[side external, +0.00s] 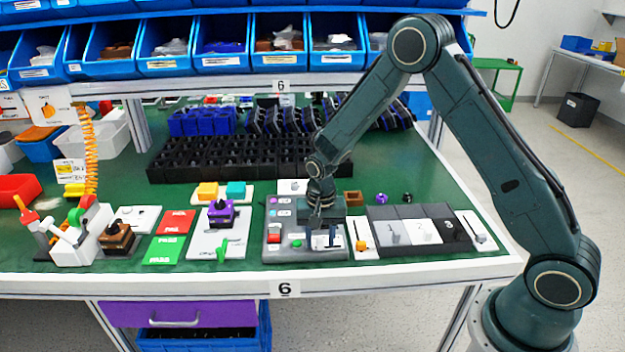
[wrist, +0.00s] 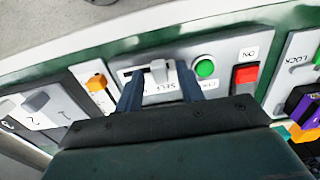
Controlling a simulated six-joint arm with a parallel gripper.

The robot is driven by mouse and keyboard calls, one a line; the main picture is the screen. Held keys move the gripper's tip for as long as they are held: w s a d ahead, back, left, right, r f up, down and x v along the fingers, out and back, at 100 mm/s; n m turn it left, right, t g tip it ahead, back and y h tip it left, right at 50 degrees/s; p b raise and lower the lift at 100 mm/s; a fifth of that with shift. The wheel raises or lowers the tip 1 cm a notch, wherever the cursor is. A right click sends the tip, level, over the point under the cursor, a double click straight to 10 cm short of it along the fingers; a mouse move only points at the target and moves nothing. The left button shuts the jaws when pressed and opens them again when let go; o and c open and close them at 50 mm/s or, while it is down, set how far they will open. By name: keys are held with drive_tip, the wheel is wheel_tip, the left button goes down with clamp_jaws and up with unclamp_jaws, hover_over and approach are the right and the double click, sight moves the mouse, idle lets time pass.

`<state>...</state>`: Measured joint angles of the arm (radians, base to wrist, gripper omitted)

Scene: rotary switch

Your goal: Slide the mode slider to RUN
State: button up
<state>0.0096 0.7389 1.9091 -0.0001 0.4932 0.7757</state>
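The mode slider is on a grey control panel (side external: 275,247). Its light grey knob (wrist: 158,70) sits in a dark slot on a pale plate, with upside-down lettering beside it; no RUN mark is legible. My gripper (wrist: 158,80) is open, with its two dark fingers apart on either side of the knob. A gap shows between each finger and the knob; whether the fingertips reach its height is unclear. In the side external view my gripper (side external: 323,226) points down over the panel's front right and partly hides the slider plate.
A green button (wrist: 205,68) and a red switch (wrist: 245,75) lie right of the slider in the wrist view. A small slider with an orange knob (wrist: 97,82) lies left. Black bins (side external: 230,157) stand behind the panel.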

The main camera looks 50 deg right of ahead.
sight(338, 247)
clamp_jaws()
drive_tip(key=shift+s+d, duration=1.6)
drive_tip(key=shift+d, duration=0.05)
unclamp_jaws()
wheel_tip(338, 247, up, 14)
